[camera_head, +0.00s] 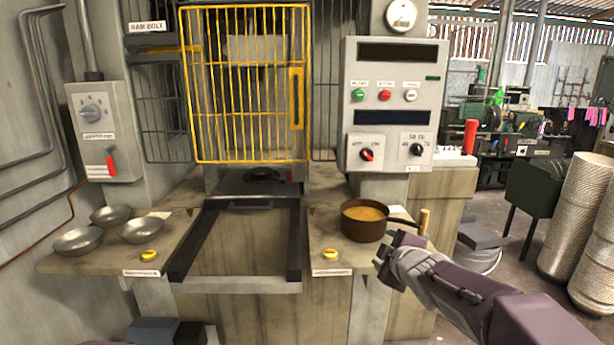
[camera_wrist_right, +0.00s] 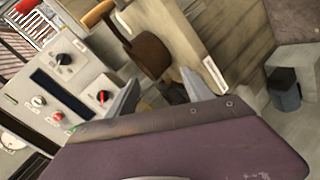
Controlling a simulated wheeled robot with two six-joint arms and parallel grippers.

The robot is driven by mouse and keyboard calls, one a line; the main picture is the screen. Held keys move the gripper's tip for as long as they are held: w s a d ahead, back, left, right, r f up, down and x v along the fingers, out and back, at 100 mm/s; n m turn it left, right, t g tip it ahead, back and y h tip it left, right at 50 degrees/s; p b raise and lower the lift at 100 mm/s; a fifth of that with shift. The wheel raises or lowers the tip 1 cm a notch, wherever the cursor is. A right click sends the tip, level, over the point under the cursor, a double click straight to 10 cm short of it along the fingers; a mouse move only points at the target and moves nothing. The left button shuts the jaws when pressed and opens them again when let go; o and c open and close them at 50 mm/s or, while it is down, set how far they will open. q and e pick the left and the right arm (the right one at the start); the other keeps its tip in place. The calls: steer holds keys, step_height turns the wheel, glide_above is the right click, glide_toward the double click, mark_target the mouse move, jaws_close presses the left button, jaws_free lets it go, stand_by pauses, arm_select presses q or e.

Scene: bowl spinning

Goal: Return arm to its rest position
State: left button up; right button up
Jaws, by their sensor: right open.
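My right gripper (camera_head: 392,252) comes in from the right and hangs by the front right of the bench. In the right wrist view its two fingers (camera_wrist_right: 158,95) are spread apart with nothing held between them. A brown pot (camera_head: 363,224) with golden contents stands upright on the right wooden shelf, just up and left of the gripper in the head view. The pot also shows beyond the fingertips in the wrist view (camera_wrist_right: 152,56), with its wooden handle (camera_wrist_right: 98,13). The fingers look apart from it. My left gripper is out of view.
A closed yellow cage door (camera_head: 250,85) stands over the press. A control panel (camera_head: 395,105) is at its right. Several metal bowls (camera_head: 78,241) sit on the left shelf (camera_head: 180,245). Yellow buttons (camera_head: 330,254) mark both shelves. Stacked bowls (camera_head: 580,215) stand at far right.

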steer(key=s+f+m+g, duration=0.6)
steer(key=s+f, duration=0.7)
steer(key=f, duration=0.5)
steer(key=s+f+m+g, duration=0.3)
steer(key=s+f+m, duration=0.1)
steer(key=s, duration=0.3)
steer(key=s+f+m+g, duration=0.3)
steer(key=s+f, duration=0.1)
steer(key=s, duration=0.4)
step_height(320, 180, up, 17)
steer(key=p, duration=1.6)
steer(key=shift+w+a+p, duration=0.3)
steer(key=shift+a, duration=0.1)
